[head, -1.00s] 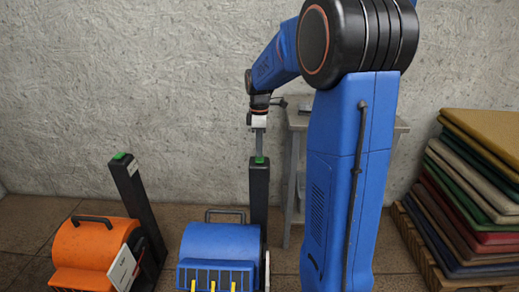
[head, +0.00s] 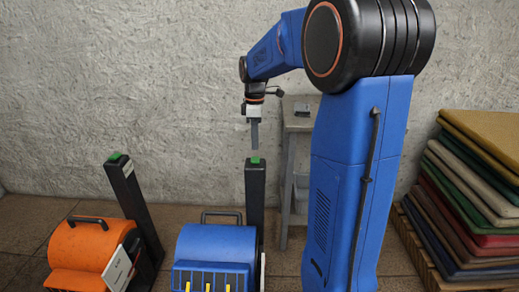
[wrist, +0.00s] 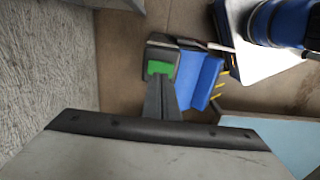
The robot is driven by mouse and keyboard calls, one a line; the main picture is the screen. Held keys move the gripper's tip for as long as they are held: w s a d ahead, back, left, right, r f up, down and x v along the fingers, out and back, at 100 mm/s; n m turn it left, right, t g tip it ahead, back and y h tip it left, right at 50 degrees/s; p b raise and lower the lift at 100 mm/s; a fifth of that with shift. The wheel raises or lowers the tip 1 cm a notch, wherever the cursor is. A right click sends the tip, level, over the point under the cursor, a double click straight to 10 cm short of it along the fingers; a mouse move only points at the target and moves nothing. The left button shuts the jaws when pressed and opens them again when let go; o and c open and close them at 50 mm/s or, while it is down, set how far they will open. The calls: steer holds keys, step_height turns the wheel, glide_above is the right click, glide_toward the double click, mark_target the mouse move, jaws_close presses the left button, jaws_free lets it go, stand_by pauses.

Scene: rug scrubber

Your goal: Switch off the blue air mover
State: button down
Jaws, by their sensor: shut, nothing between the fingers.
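The blue air mover (head: 217,245) stands on the floor at the lower middle of the head view, with a black post (head: 255,190) at its right rear. A green switch cap (head: 255,160) tops this post. In the wrist view the blue body (wrist: 202,78) and the green cap (wrist: 158,67) show just beyond my fingers. Whether the switch is on or off I cannot tell.
An orange air mover (head: 88,245) with its own green-topped black post (head: 130,190) stands at left. A grey stand (head: 297,125) is behind my arm. A stack of mats (head: 475,180) on a pallet is at right. The wall (head: 120,90) is close behind.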

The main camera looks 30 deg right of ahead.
step_height(320, 180, up, 10)
steer(key=w, duration=0.1)
steer(key=shift+w+d+f, duration=0.15)
steer(key=shift+d, duration=0.3)
steer(key=s+a+f+m+t, duration=0.1)
steer(key=s+a+f+m, duration=0.2)
steer(key=s, duration=0.7)
steer(key=s+a+f+m+t, duration=0.2)
steer(key=s+a+f+m, duration=0.2)
steer(key=s, duration=0.7)
steer(key=s+a+f+m+t, duration=0.2)
steer(key=s+a+f+m, duration=0.2)
steer(key=s+a, duration=0.3)
steer(key=s, duration=0.3)
steer(key=shift+s+a, duration=0.15)
steer(key=shift+s, duration=0.1)
